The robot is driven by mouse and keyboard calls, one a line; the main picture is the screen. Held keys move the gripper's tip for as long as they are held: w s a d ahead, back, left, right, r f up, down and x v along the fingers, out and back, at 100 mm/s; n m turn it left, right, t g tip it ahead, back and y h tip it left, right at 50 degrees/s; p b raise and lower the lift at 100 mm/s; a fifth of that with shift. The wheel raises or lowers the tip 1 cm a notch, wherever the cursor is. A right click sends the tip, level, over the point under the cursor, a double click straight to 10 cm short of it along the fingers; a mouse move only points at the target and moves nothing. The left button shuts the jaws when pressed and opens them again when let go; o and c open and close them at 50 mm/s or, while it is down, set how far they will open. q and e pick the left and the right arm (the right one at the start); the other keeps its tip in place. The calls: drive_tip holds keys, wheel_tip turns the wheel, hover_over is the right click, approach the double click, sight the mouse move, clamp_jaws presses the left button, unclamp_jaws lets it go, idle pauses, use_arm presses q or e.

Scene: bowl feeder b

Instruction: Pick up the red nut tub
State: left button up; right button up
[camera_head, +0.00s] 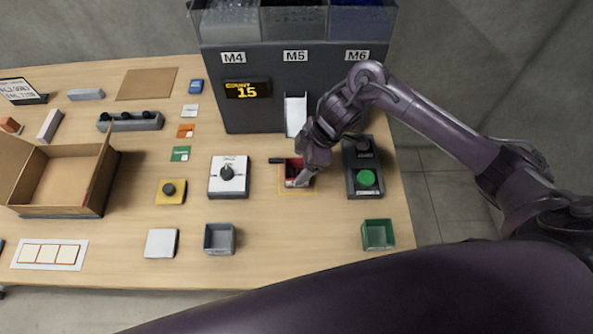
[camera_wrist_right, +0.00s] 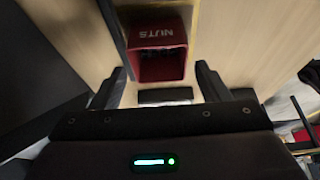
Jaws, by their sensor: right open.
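The red nut tub (camera_head: 292,164) stands under the chute of the grey feeder, inside a yellow outline on the table. My right gripper (camera_head: 299,180) is over its near right side and hides part of it. In the right wrist view, the tub (camera_wrist_right: 157,66) shows its "NUTS" label, with dark contents inside. The open fingers of my right gripper (camera_wrist_right: 162,72) appear on either side of the tub's near end, with a gap at each side. Whether they are at its height I cannot tell. My left gripper is not in view.
The feeder (camera_head: 270,110) stands behind the tub, with a white chute (camera_head: 295,115). A button box (camera_head: 365,180) is close on the right and a dial box (camera_head: 229,176) on the left. A grey bin (camera_head: 219,238) and a green bin (camera_head: 377,234) stand nearer the front.

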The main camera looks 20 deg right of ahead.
sight(297, 168)
drive_tip(key=x, duration=0.3)
drive_tip(key=shift+w+f, duration=0.1)
drive_tip(key=shift+f, duration=0.25)
drive_tip(key=c, duration=0.8)
drive_tip(key=shift+o, duration=0.2)
drive_tip(key=shift+r, duration=0.1)
